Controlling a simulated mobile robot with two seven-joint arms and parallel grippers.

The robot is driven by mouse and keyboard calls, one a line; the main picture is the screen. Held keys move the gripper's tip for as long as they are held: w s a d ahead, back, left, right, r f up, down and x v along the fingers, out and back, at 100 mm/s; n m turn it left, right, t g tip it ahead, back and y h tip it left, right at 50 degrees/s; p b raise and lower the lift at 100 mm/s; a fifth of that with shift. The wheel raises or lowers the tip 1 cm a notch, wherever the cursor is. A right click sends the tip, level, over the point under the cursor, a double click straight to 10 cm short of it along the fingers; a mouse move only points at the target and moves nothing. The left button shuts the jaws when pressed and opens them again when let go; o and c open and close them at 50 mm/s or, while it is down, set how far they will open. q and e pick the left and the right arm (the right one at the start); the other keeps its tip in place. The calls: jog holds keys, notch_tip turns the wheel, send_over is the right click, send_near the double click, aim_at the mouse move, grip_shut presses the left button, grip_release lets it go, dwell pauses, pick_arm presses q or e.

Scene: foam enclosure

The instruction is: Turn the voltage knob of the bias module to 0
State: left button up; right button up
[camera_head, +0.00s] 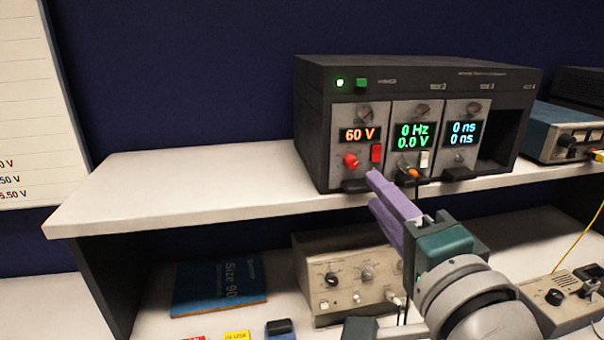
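The dark instrument rack (317,110) stands on the white shelf and holds three modules side by side. The left module (346,118) has an orange display reading 60 V, so it looks like the bias module. Its red knob (351,161) sits below the display, beside a red switch (376,152). My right gripper (371,187), with purple fingers, comes up from the lower right. Its tips are below and to the right of the red knob, apart from it in the picture. Whether the fingers are open is unclear. My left gripper is out of view.
The middle module (412,108) reads 0 Hz and 0.0 V; a cable with an orange plug (413,173) hangs from it. The right module (462,108) reads 0 ns twice. The white shelf (180,190) is clear left of the rack. A blue instrument (560,130) stands right.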

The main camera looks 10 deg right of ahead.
aim_at(354, 165)
jog(key=w, duration=0.7)
jog(key=shift+w+a+r, duration=0.1)
jog(key=shift+w, duration=0.3)
grip_shut()
